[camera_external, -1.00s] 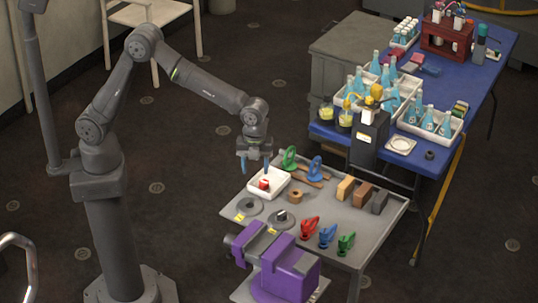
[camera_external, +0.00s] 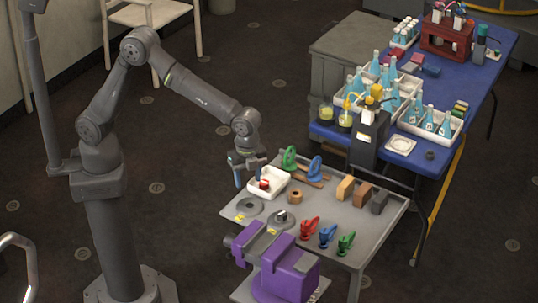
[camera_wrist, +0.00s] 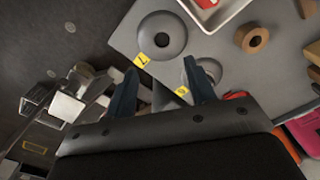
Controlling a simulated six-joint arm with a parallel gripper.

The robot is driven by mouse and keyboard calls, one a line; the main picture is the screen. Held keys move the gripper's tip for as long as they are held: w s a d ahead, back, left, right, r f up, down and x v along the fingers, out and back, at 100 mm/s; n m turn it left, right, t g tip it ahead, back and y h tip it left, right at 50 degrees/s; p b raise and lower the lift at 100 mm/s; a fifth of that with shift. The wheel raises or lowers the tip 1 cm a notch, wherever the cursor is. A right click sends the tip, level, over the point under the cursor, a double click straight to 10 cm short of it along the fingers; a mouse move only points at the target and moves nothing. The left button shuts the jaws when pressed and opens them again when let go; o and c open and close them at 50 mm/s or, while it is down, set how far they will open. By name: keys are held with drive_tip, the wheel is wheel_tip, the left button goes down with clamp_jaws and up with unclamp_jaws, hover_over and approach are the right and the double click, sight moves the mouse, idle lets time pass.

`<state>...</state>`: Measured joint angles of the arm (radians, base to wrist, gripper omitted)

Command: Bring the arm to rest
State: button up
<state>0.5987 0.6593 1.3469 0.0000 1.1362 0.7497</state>
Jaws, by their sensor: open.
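My gripper (camera_external: 247,172) is at the end of my bent arm, over the far-left edge of the grey work table (camera_external: 335,215). It is close to the left side of a white tray (camera_external: 284,187). The jaws are open. In the wrist view the two dark blue fingers of my gripper (camera_wrist: 160,76) stand apart, with nothing held between them. A red block (camera_external: 264,184) lies in the white tray.
A wooden ring (camera_external: 295,195), two grey discs (camera_external: 249,207) (camera_external: 281,220) and coloured clamps (camera_external: 327,236) sit on the grey table. A purple vise (camera_external: 287,268) stands at its front. A blue table (camera_external: 470,100) with bottles is behind. Open floor (camera_external: 190,220) lies left.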

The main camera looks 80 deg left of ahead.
drive_tip(key=shift+n, duration=0.3)
drive_tip(key=shift+w+f, duration=0.2)
drive_tip(key=shift+f, duration=2.2)
drive_tip(key=shift+o, duration=0.4)
drive_tip(key=o, duration=1)
drive_tip(key=shift+r, duration=0.1)
drive_tip(key=w+d+r+n+g+h, duration=0.1)
drive_tip(key=w+r+n+h, duration=0.4)
drive_tip(key=w+r, duration=0.65)
drive_tip(key=shift+n+y, duration=0.3)
drive_tip(key=shift+n, duration=0.3)
drive_tip(key=x, duration=0.6)
drive_tip(key=s+x, duration=0.1)
drive_tip(key=x, duration=0.2)
drive_tip(key=shift+d+f, duration=0.15)
drive_tip(key=shift+f, duration=0.1)
drive_tip(key=v, duration=1)
